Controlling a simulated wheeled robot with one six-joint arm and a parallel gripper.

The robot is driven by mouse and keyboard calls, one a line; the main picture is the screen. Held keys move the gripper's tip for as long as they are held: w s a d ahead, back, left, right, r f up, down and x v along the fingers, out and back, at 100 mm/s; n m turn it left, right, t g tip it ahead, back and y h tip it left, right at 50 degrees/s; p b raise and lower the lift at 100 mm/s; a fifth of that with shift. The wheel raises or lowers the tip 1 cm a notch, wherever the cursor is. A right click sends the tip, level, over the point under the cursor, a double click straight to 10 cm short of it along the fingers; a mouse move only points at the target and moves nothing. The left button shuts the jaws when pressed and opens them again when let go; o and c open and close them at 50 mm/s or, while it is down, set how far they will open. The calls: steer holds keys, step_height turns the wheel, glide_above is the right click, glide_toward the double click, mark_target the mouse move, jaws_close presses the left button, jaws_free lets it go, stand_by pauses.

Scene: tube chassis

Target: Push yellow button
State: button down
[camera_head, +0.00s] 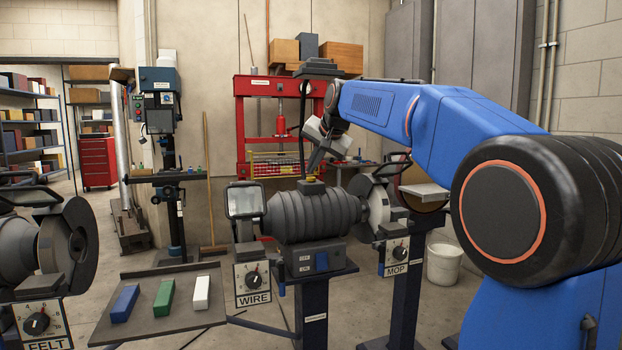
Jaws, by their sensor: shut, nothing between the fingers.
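A small yellow button (310,179) shows on a black box (312,188) on top of the ribbed grey grinder motor (312,214). My gripper (313,168) points down just above the button, its fingers shut and empty. The tips look very close to the button. I cannot tell whether they touch it, and the tips partly cover that spot.
The grinder stands on a pedestal with WIRE (253,283) and MOP (396,256) dial panels. A tray (208,324) with blue, green and white bars is at front left. Another grinder (28,250) stands at far left. A red press (240,120) stands behind.

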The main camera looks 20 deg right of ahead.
mark_target(313, 178)
steer(key=shift+f, duration=0.15)
steer(key=shift+f, duration=0.4)
stand_by(0.6)
steer(key=shift+r, duration=0.55)
step_height(313, 178, up, 6)
stand_by(0.9)
steer(key=shift+s, duration=0.1)
